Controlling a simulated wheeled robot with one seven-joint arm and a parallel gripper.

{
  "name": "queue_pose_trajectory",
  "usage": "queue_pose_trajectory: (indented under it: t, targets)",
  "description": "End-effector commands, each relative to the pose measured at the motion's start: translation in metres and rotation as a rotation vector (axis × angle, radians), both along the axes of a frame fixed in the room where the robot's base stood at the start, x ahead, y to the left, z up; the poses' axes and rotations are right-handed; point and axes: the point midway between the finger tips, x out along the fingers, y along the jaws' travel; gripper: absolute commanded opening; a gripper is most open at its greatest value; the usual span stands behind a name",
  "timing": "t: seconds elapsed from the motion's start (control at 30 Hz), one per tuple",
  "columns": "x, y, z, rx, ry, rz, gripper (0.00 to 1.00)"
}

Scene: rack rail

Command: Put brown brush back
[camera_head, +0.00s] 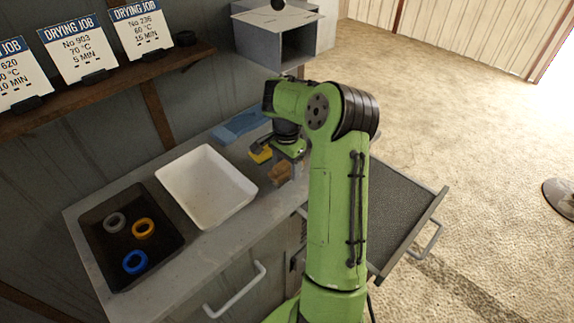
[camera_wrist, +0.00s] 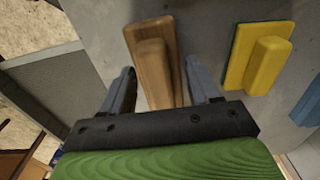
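The brown brush (camera_wrist: 155,62) lies on the grey counter in the wrist view, with a raised handle along its middle. In the head view the brown brush (camera_head: 280,173) is partly hidden by my arm. My gripper (camera_wrist: 164,82) is open, its two dark fingers on either side of the brush's near end, with gaps visible. I cannot tell how far above the counter the fingertips are. In the head view my gripper (camera_head: 289,165) is mostly hidden by my arm.
A yellow brush (camera_wrist: 259,56) lies right of the brown one, with a blue item (camera_head: 240,126) beyond. A white tray (camera_head: 207,188) and a black tray (camera_head: 160,262) with three rings stand left. An open drawer (camera_head: 400,210) juts out right. A grey box (camera_head: 285,40) hangs behind.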

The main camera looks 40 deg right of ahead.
Motion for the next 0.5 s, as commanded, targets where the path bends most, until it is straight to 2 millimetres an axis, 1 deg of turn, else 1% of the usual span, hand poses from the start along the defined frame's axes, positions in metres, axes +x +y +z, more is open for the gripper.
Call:
queue_pose_trajectory:
  t: [0.03,0.07,0.27,0.37,0.47,0.5]
  targets:
    - [0.0,0.0,0.0,0.0,0.0,0.0,0.69]
    - [0.0,0.0,0.0,0.0,0.0,0.0,0.72]
    - [0.0,0.0,0.0,0.0,0.0,0.0,0.72]
    - [0.0,0.0,0.004,0.0,0.0,0.0,0.72]
    - [0.0,0.0,0.021,-0.003,-0.002,0.0,0.72]
    - [0.001,0.0,0.031,-0.004,-0.003,0.0,0.72]
